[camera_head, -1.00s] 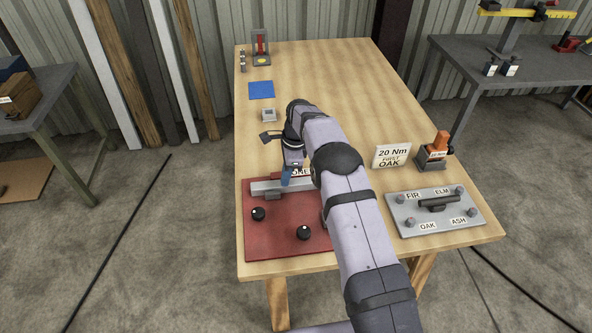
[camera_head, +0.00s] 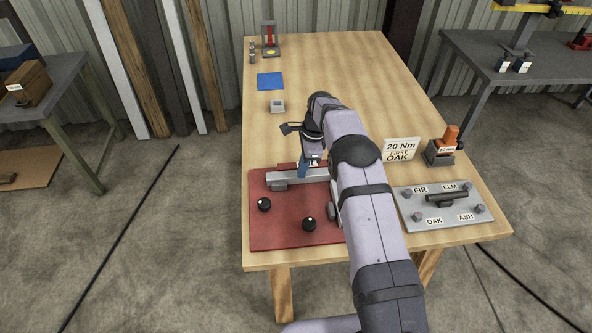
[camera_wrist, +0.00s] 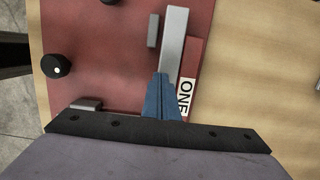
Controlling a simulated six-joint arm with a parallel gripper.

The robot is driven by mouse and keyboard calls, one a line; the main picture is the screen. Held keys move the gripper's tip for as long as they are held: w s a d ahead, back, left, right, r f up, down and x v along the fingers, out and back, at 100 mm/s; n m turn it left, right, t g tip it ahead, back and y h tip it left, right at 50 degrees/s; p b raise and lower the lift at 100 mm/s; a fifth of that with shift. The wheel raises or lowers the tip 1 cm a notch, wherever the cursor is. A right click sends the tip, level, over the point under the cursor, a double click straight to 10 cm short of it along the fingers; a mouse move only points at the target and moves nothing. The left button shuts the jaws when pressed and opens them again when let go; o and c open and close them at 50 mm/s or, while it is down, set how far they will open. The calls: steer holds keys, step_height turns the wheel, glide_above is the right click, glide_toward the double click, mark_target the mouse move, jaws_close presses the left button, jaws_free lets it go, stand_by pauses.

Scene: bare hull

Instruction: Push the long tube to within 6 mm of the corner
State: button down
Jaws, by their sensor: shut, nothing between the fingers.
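The long tube (camera_head: 289,177) is a light grey square bar lying left to right on the red plate (camera_head: 285,235), near its back edge. In the wrist view the tube (camera_wrist: 173,40) runs up from my fingers, beside a red strip labelled "ONE" (camera_wrist: 187,97). My gripper (camera_head: 303,170) has blue fingers, shut with nothing between them, low at the tube right of its middle. In the wrist view the fingers (camera_wrist: 162,97) overlap the tube and hide its near part; contact is unclear. My arm covers the plate's right side, so the corner is not clear.
A small grey block (camera_head: 278,186) stands in front of the tube, and another grey block (camera_head: 333,211) is at the plate's right. A grey fastener plate (camera_head: 450,217) lies further right.

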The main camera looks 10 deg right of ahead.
steer(key=shift+s+d+f, duration=0.2)
steer(key=shift+s+f, duration=0.1)
steer(key=shift+f, duration=0.1)
steer(key=shift+w+r+p, duration=0.2)
steer(key=shift+r+p, duration=0.3)
steer(key=shift+r, duration=0.2)
steer(key=shift+s+d+r, duration=0.1)
steer(key=shift+r, duration=0.25)
steer(key=d+b, duration=0.4)
steer(key=d, duration=0.7)
steer(key=shift+f, duration=0.15)
steer(key=shift+d, duration=0.45)
